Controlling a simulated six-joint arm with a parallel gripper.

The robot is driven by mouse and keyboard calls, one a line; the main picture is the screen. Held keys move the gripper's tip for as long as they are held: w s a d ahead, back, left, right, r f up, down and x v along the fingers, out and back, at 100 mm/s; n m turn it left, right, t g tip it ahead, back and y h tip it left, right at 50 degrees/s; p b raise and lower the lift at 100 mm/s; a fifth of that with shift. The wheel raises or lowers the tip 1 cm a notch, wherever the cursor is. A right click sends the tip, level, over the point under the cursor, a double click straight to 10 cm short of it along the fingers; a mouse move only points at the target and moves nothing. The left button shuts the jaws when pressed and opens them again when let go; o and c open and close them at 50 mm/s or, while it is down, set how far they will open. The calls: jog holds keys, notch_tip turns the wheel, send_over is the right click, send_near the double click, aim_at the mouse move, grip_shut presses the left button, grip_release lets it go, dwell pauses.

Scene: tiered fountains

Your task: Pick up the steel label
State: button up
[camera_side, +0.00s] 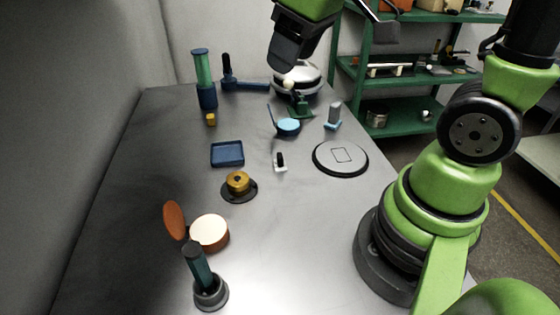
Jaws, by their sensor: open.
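A thin grey rectangle with a dark outline, which looks like the steel label (341,155), lies flat on a round grey disc (325,162) with a dark rim, right of the table's middle.
A white-and-black piece (280,162), a blue tray (228,153) and a brass part (238,184) on a dark base lie left of the disc. A grey block on a blue base (333,117) and a light-blue round piece (288,126) stand behind. Green shelves (400,82) stand beyond the table.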

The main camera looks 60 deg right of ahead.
jog(key=w+d+f+n+g, duration=0.2)
jog(key=w+f+n, duration=0.1)
jog(key=f, duration=0.3)
jog(key=w+d+f+n+g, duration=0.1)
jog(key=w+d+f+n, duration=0.15)
jog(key=w+f, duration=0.2)
jog(key=n+g, duration=0.1)
jog(key=n, duration=0.1)
send_over(278, 155)
jog(key=shift+h, duration=0.3)
notch_tip(278, 155, down, 11)
jog(key=shift+a+r, duration=0.1)
jog(key=shift+a, duration=0.05)
jog(key=shift+f, duration=3)
jog(key=c, duration=1)
jog(key=shift+c, duration=0.2)
